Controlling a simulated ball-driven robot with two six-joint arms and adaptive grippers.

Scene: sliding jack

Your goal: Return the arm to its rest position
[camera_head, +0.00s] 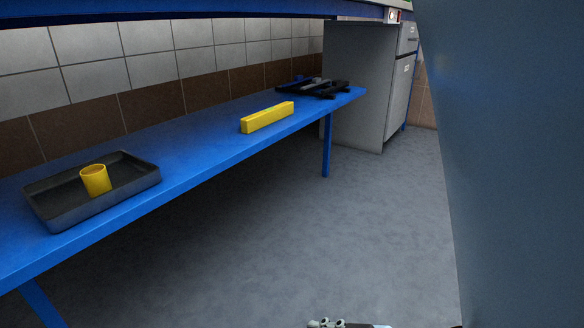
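A sliver of my own arm hardware (345,324), black and silver with small round joints, shows at the bottom edge, right of the middle. It seems to belong to my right arm, and the rest of it is cut off by the frame. Whether its gripper is open or shut cannot be seen. My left gripper is not in view. Nothing visible touches the bench or the things on it.
A blue bench (195,139) runs along the tiled wall. It bears a dark tray (135,180) with a yellow cup (95,180), a yellow bar (267,117) and dark tools (318,87). A grey cabinet (355,90) stands behind. A large blue-grey surface (515,150) blocks the right. The floor between is clear.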

